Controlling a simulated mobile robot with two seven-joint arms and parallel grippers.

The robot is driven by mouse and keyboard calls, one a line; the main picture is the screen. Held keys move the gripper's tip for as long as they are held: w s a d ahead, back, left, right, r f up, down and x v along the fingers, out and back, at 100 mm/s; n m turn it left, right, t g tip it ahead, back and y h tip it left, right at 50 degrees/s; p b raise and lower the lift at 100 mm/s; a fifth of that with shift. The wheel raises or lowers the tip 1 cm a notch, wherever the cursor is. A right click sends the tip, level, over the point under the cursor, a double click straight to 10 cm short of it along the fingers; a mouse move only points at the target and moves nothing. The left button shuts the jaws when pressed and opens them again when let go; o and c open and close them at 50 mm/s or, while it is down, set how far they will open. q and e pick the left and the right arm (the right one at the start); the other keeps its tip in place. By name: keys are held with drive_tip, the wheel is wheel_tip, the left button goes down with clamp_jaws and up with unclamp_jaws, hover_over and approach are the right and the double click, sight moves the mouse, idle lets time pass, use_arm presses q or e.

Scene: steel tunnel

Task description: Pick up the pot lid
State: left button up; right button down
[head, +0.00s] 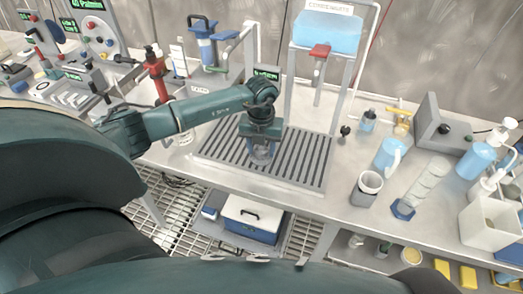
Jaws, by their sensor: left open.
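My left arm reaches in from the left in the head view. My left gripper (262,153) points down over the slatted drain tray (313,165) on the bench. It is open. A small pale, glassy-looking shape shows between and below its fingers; I cannot tell whether it is the pot lid or another item. No pot lid can be made out clearly elsewhere. My right gripper is not in view.
A metal frame with a blue tank (328,33) rises behind the tray. Instruments crowd the back left.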

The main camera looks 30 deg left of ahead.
use_arm(q)
drive_tip(key=c, duration=0.8)
drive_tip(key=shift+r, duration=0.15)
wheel_tip(320, 180, up, 10)
drive_tip(key=shift+f+b, duration=0.1)
drive_tip(key=shift+b, duration=0.65)
